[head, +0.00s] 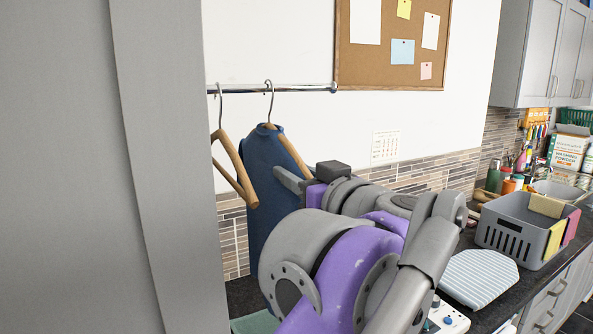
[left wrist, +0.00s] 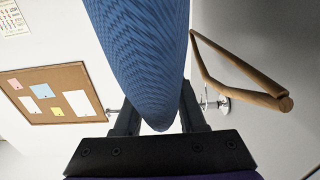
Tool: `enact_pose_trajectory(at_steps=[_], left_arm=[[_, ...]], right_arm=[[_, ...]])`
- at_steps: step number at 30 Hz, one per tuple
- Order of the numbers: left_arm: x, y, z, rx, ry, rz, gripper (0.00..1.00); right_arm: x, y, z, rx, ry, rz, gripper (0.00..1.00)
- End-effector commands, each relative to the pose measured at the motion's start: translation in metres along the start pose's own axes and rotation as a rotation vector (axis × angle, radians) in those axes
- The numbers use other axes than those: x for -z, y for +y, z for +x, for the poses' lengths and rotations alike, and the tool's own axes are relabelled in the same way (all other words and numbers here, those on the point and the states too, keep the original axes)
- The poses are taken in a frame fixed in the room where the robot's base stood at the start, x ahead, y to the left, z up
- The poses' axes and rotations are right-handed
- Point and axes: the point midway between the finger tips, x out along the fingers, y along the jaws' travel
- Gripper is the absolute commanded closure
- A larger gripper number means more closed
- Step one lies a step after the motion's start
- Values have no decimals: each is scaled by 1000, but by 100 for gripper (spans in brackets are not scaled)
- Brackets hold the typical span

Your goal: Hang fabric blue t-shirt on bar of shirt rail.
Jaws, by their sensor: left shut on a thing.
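The fabric blue t-shirt (head: 264,200) hangs upright on a wooden hanger (head: 291,150) in the head view. The hanger's metal hook (head: 268,90) crosses the bar of the shirt rail (head: 305,89); I cannot tell whether its weight rests there. My left gripper (head: 287,178) is at the shirt's right side, partly hidden by my purple and grey arm. In the left wrist view, the blue fabric (left wrist: 145,60) lies between the fingers (left wrist: 158,112), which are shut on it. My right gripper is not in view.
An empty wooden hanger (head: 234,170) hangs left of the shirt, close to it. A grey wall panel (head: 160,180) stands at the left. A corkboard (head: 390,45) is on the wall. A grey basket (head: 520,230) and a striped board (head: 478,278) are on the right counter.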

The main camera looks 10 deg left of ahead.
Motion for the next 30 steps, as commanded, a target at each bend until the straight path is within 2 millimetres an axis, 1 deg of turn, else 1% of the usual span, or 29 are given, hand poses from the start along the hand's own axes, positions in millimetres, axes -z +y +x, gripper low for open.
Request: enact_pose_trajectory(at_steps=[9,10,14,15,16,25,28,30], left_arm=[[0,0,0,0,1,0,100],[0,0,0,0,1,0,58],[0,0,0,0,1,0,35],[0,0,0,0,1,0,28],[0,0,0,0,1,0,25],[-1,0,-2,0,-1,0,25],[-1,0,-10,-2,-1,0,25],[-1,1,-21,-4,-1,0,25]], right_arm=[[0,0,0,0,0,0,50],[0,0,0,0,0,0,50],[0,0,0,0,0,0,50],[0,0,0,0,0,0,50],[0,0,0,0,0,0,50],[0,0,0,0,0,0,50],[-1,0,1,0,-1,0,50],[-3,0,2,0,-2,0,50]])
